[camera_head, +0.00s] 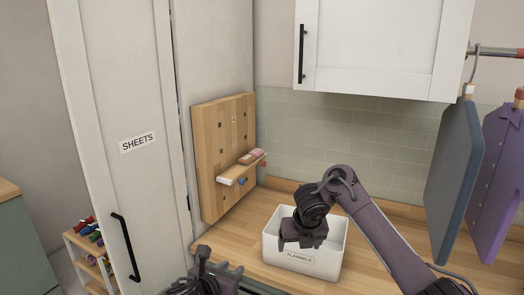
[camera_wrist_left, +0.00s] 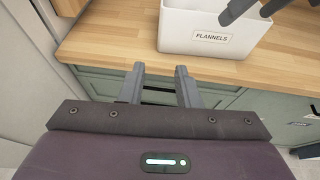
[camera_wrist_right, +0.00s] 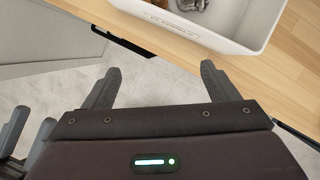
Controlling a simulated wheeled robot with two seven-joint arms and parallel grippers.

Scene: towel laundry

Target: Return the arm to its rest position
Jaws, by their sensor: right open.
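My right arm reaches in from the right in the head view. Its gripper (camera_head: 303,243) hangs over the front of a white bin (camera_head: 276,249) labelled FLANNELS and hides part of the bin's inside. In the right wrist view the right fingers (camera_wrist_right: 160,72) are wide apart with nothing between them. Some brown and grey cloth (camera_wrist_right: 158,14) shows inside the bin there. My left gripper (camera_head: 204,268) is low in the head view, left of the bin. In the left wrist view its fingers (camera_wrist_left: 159,70) are a smaller gap apart, empty, near the counter's front edge.
A wooden counter (camera_head: 395,233) holds the bin. A wooden pegboard (camera_head: 222,140) with a small shelf stands behind left. A tall cupboard (camera_head: 125,185) marked SHEETS is at left. A blue garment (camera_head: 455,170) and a purple shirt (camera_head: 497,180) hang at right. A white wall cabinet (camera_head: 385,45) is above.

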